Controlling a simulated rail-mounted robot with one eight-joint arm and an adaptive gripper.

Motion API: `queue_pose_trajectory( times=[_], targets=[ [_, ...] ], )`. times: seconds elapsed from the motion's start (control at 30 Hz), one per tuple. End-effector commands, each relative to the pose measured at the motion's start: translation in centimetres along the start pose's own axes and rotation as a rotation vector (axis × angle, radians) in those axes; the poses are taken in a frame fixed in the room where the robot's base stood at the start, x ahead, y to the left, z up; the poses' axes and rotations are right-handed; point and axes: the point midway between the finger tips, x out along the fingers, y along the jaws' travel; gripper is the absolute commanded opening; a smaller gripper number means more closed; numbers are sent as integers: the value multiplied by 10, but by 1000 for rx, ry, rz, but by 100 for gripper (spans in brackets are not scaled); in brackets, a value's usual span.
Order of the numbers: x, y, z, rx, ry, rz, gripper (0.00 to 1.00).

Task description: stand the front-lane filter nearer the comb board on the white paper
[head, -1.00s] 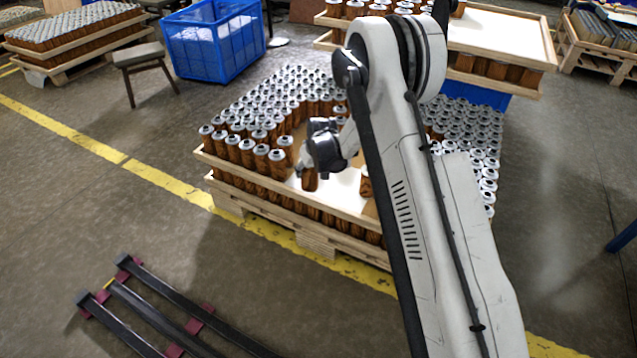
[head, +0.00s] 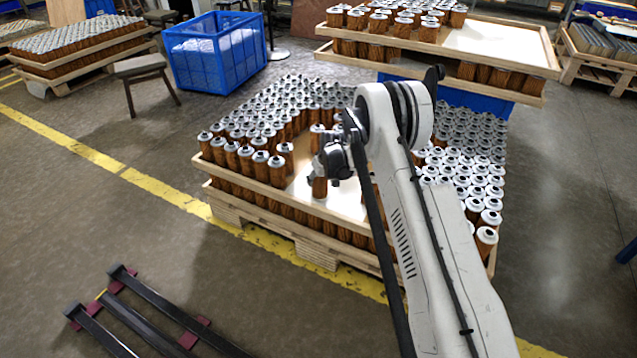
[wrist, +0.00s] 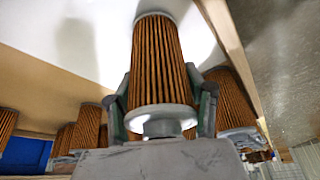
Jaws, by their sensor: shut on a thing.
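My gripper (wrist: 162,108) is shut on a brown pleated filter (wrist: 158,60) with a grey end cap, one finger on each side. In the head view the held filter (head: 319,188) hangs upright below my gripper (head: 322,172), over the white paper (head: 345,201). In the wrist view its far end lies against the white paper (wrist: 50,30) in the picture; I cannot tell whether it touches. A tan board (wrist: 40,82) borders the paper in the wrist view; I cannot make out comb teeth. My arm hides part of the paper's right side.
Dense rows of filters (head: 262,168) stand left of and behind the paper, and more (head: 487,238) stand at right. A low wooden rim (head: 290,205) runs along the pallet's front. Other filters (wrist: 232,100) stand close beside my gripper in the wrist view.

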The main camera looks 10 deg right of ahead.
Motion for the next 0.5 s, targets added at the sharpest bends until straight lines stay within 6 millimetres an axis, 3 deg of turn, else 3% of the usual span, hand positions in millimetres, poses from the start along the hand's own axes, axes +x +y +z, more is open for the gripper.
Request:
queue_pose_trajectory(
  times=[0.37,0.4,0.5],
  targets=[
    [5,0,2,0,0,0,18],
    [5,0,2,0,0,0,48],
    [5,0,2,0,0,0,62]
  ],
)
